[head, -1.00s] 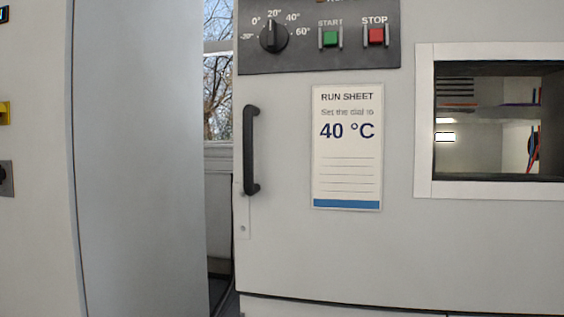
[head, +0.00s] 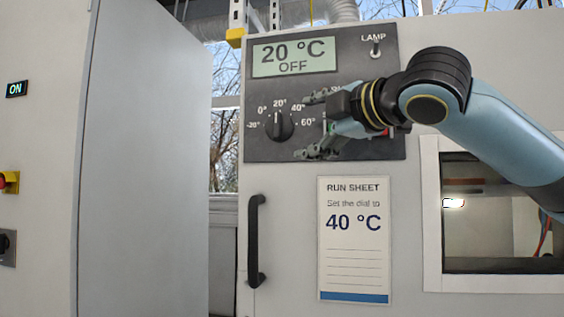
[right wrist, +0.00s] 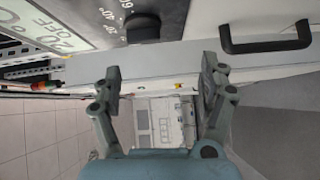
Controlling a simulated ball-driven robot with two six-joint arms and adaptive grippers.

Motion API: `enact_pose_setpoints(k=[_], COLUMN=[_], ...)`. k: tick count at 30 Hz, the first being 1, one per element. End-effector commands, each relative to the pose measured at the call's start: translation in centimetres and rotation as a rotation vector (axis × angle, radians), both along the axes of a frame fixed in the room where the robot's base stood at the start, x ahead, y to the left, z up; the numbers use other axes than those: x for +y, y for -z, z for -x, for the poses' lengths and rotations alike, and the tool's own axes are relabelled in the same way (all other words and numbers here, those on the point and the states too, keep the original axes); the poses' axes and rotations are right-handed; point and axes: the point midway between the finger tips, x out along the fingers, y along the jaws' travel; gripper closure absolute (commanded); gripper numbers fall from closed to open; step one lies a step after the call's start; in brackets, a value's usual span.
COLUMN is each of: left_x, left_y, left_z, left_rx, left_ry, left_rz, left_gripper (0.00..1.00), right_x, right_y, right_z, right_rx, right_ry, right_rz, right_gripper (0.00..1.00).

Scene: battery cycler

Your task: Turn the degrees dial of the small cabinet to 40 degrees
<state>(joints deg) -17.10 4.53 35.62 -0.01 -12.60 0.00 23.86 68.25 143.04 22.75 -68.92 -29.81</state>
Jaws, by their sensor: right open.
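The small cabinet has a dark control panel (head: 265,148) with a black degrees dial (head: 280,126). The dial's pointer stands at about 20°, and the display (head: 294,57) reads 20 °C, OFF. My right gripper (head: 312,126) is open and empty in front of the panel, its fingers reaching left just right of the dial. I cannot tell whether it touches the panel. In the right wrist view the open gripper (right wrist: 167,78) has nothing between its fingers, and the dial (right wrist: 143,27) is above them. My left gripper is not in view.
The right arm hides most of the start and stop buttons. A lamp switch (head: 375,50) is at the panel's upper right. A run sheet (head: 353,262) reads 40 °C. A black door handle (head: 255,240) sticks out at the left, and a window (head: 490,266) is at the right.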

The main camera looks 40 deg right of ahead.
Motion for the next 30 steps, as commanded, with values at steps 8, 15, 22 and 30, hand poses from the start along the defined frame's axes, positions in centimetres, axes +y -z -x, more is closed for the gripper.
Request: enact_pose_setpoints(k=[8, 15, 22, 30], left_x=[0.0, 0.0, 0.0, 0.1], left_y=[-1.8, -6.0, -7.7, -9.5], left_z=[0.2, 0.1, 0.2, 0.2], left_rx=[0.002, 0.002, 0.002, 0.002], left_ry=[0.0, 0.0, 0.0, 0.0], left_rz=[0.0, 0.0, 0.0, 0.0], left_gripper=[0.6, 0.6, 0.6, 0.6], right_x=[-0.1, -0.3, -0.6, -0.8], right_y=[-2.8, -3.1, -2.7, -2.7], right_z=[-0.2, -1.9, -4.4, -8.2], right_rx=[-0.036, -0.034, -0.039, -0.036], right_ry=[-0.007, -0.005, -0.002, -0.001], right_rz=[0.053, 0.05, 0.044, 0.049], right_gripper=[0.23, 0.23, 0.23, 0.23])
